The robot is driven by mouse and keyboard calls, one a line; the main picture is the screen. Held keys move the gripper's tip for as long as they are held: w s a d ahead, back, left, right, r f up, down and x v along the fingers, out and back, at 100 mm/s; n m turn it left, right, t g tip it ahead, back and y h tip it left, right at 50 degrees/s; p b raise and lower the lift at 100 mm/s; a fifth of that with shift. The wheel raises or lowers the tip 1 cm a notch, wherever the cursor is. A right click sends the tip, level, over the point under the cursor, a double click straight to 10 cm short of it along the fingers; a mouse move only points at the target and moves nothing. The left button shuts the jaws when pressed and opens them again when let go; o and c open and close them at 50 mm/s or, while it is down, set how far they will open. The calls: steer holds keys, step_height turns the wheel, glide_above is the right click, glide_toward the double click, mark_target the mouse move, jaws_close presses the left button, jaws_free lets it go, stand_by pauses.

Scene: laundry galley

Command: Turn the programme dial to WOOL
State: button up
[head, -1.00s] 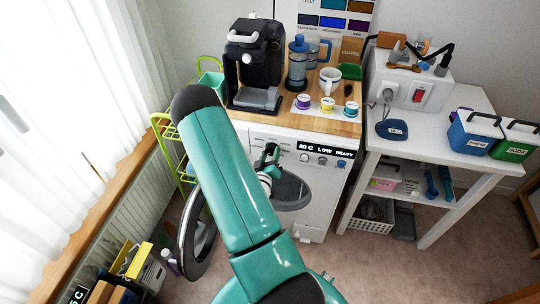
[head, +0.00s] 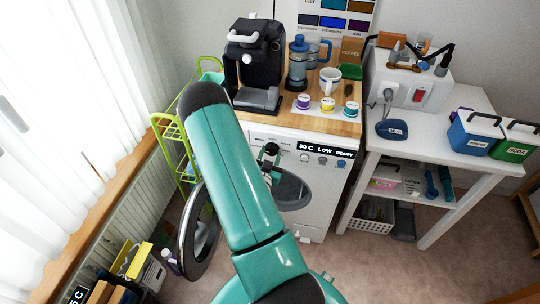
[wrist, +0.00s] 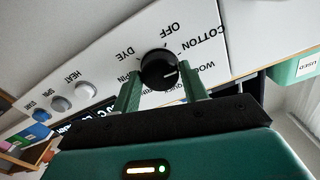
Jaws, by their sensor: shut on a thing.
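The programme dial (wrist: 158,70) is a round black knob with a white pointer mark, on the washer's white front panel (wrist: 95,75). In the wrist view the labels around it read upside down: OFF, COTTON, a partly covered WOO… label, DYE and a partly covered …PIN. The pointer mark faces right and slightly down, near the WOO… side; its exact alignment is hard to tell. My gripper (wrist: 160,88) has one green finger on each side of the dial and is shut on it.
The panel's display (head: 325,150) reads 30 C LOW READY, with round buttons (head: 322,161) below it. The round washer door (head: 199,235) stands open at left. A coffee machine (head: 256,65) and several pods stand on the wooden top above.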

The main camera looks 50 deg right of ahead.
steer(key=m, duration=0.5)
stand_by(0.5)
steer(key=o, duration=1)
steer(key=shift+a, duration=0.1)
steer(key=v, duration=1.3)
steer(key=shift+s+a, duration=0.2)
steer(key=shift+a, duration=0.05)
steer(key=shift+w, duration=0.1)
